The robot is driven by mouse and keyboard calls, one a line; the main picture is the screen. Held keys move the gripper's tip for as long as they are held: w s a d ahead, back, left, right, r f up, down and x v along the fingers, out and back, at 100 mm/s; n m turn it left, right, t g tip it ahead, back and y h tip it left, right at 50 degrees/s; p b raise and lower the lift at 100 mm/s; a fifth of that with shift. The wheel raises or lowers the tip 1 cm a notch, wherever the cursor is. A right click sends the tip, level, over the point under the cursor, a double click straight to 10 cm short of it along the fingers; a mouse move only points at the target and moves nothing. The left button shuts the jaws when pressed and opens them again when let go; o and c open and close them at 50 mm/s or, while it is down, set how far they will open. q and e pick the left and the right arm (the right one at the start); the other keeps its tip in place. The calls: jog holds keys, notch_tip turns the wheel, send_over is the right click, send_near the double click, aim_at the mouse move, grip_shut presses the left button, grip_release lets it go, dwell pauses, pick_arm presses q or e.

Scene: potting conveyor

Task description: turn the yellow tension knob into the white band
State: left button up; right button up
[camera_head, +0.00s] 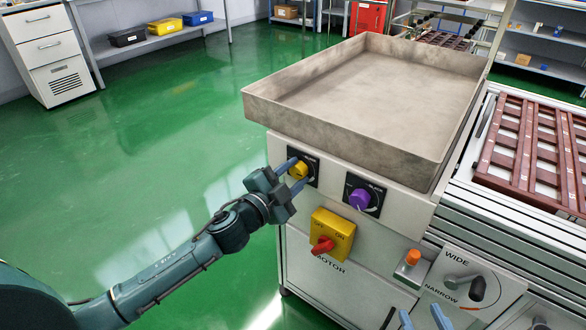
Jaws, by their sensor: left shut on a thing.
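The yellow tension knob (299,170) is on a black dial plate at the left of the machine's front panel. My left gripper (293,176) reaches it from the left, with one finger above and one below, shut on the knob. The fingers cover part of the dial. The white band and the knob's pointer cannot be made out at this size. The two blue fingertips of my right gripper (423,318) show at the bottom edge, apart, with nothing seen between them.
A purple knob (360,198) sits right of the yellow one. Below are a yellow motor switch box (333,232) with a red handle, an orange button (412,257) and a WIDE/NARROW lever plate (455,268). A large metal tray (330,115) overhangs the panel. Green floor is clear at left.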

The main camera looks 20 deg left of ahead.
pick_arm(q)
jog(key=m+p, duration=0.1)
jog(key=m, duration=0.1)
jog(key=shift+m, duration=0.4)
jog(key=m+p, duration=0.1)
jog(key=m, duration=0.2)
jog(key=shift+m, duration=0.3)
jog(key=m, duration=0.4)
jog(key=shift+f+p, duration=0.15)
jog(key=shift+p, duration=0.15)
jog(key=shift+m, duration=1)
pick_arm(e)
jog(key=shift+s+d+r+m+g+h, duration=0.15)
jog(key=shift+s+m+g+h, duration=0.15)
jog(key=shift+g, duration=0.25)
jog(key=shift+s+d+f+m+g+h, duration=0.1)
jog(key=shift+s+m+g, duration=0.1)
jog(key=shift+s+g, duration=0.25)
jog(key=shift+w+r, duration=0.1)
pick_arm(q)
jog(key=o, duration=1)
pick_arm(e)
jog(key=shift+d, duration=0.1)
pick_arm(q)
jog(key=shift+s, duration=0.1)
pick_arm(e)
jog(key=shift+w, duration=0.1)
